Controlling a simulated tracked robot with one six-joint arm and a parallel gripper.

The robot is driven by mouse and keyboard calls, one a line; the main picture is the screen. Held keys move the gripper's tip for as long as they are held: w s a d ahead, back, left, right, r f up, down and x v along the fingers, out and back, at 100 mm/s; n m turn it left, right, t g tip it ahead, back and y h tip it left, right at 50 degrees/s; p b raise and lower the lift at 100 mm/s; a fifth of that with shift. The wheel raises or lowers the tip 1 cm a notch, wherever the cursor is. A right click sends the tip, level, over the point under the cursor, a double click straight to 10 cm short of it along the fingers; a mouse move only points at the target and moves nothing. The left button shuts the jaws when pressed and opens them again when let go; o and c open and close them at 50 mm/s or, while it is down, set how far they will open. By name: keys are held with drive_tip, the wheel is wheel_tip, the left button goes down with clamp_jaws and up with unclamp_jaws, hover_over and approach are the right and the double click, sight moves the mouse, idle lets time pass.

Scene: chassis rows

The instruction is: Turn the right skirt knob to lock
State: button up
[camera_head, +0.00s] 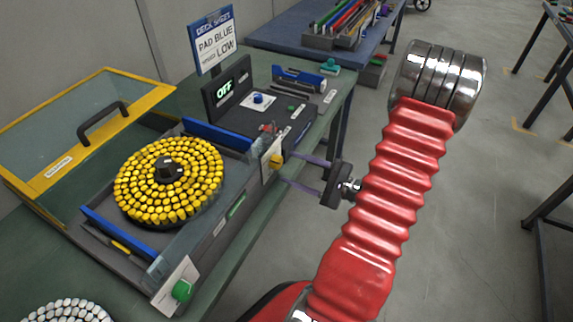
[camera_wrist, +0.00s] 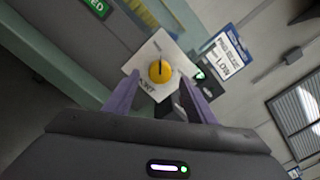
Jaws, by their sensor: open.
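The right skirt knob is a yellow round knob (camera_head: 276,161) on a pale plate at the right end of the machine's front skirt. In the wrist view the yellow knob (camera_wrist: 160,71) has a dark pointer line, and its plate carries lettering I can only partly read. My gripper (camera_head: 287,168) is open, with two purple fingers reaching toward the knob from the right. In the wrist view the fingers (camera_wrist: 160,84) lie on either side of the knob, apart from it; how far ahead the knob is, I cannot tell. A green knob (camera_head: 182,290) sits on the left skirt plate.
A turntable of yellow pieces (camera_head: 128,205) sits in the machine, with its yellow-framed clear lid (camera_head: 62,165) raised. A sign (camera_head: 213,42) reads "PAD BLUE" and "LOW". A display box (camera_head: 228,91) shows "OFF". Open floor lies right of the bench.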

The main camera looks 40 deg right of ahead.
sight(280, 164)
drive_tip(key=shift+x, duration=1.7)
drive_tip(key=shift+c, duration=0.6)
drive_tip(key=c, duration=0.9)
